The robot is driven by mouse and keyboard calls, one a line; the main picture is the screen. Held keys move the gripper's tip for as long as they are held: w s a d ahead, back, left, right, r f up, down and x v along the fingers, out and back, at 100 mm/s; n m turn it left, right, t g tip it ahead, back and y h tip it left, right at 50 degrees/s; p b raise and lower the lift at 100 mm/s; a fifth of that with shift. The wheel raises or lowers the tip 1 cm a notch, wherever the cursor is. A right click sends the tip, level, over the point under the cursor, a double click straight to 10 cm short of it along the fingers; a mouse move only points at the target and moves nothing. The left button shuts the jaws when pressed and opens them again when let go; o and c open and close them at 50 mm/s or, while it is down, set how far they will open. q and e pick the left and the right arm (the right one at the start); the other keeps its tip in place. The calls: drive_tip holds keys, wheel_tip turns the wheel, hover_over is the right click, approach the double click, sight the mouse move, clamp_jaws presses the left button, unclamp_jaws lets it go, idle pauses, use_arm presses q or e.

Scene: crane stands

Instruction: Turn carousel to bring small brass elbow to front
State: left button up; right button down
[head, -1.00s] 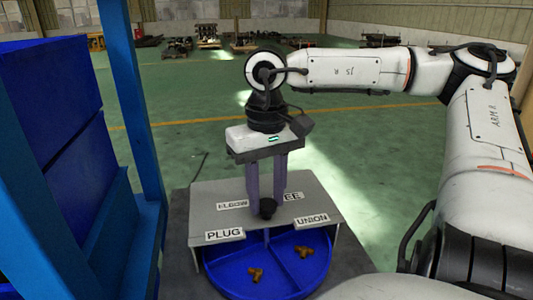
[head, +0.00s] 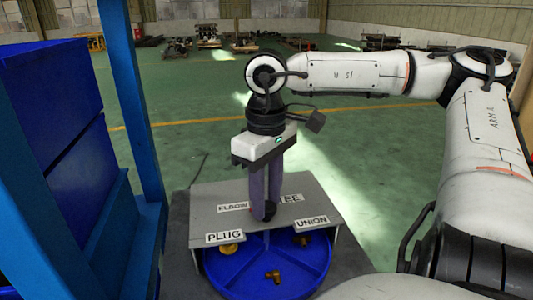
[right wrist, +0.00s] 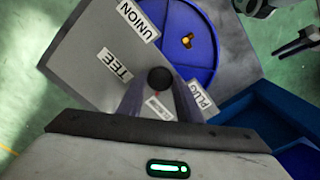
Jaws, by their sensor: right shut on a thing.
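The carousel is a round blue tray (head: 240,284) with dividers, partly under a grey cover plate (head: 320,212). My right gripper (head: 270,205) points down over the plate and is shut on the black knob (head: 270,212). The knob also shows in the right wrist view (right wrist: 161,79). A small branched or bent brass fitting (head: 273,276) lies at the front of the tray; I cannot tell whether it is the elbow. A rounder brass piece (head: 229,248) lies under the PLUG label, and another brass piece (head: 302,240) under the UNION label. My left gripper is out of view.
The plate carries labels ELBOW (head: 233,207), TEE (head: 291,198), PLUG (head: 225,237) and UNION (head: 312,222). A blue rack post (head: 130,90) and blue bins (head: 60,120) stand close on the left.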

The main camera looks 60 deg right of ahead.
drive_tip(key=shift+w+r+n, duration=0.1)
drive_tip(key=shift+r+n, duration=0.05)
drive_tip(key=shift+n, duration=0.25)
idle(0.3)
drive_tip(key=c, duration=1.3)
unclamp_jaws()
wheel_tip(320, 180, up, 10)
drive_tip(key=shift+r, duration=0.1)
